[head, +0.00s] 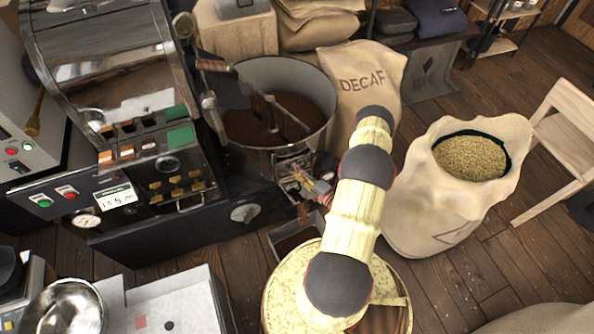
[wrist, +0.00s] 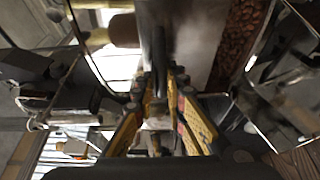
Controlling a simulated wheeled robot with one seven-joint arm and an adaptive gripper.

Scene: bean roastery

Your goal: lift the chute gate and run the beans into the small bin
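The round metal cooling drum (head: 328,77) holds brown beans (head: 262,113) in the head view. The chute (head: 291,160) is on its front right side, partly hidden by my arm and gripper. My gripper (head: 304,180) is at the chute. In the wrist view, my yellow-sided fingers (wrist: 160,88) close in on a dark upright bar (wrist: 159,50), which looks like the gate's handle. A brown patch, seemingly beans (head: 303,211), shows just below the chute. The small bin (head: 277,246) stands under it with brown inside; its right side is partly hidden by my arm.
The roaster (head: 150,215) with its control panel fills the left. A DECAF sack (head: 365,85) stands behind my arm, and an open sack of pale beans (head: 430,215) is to the right. A steel bowl (head: 62,308) is at lower left.

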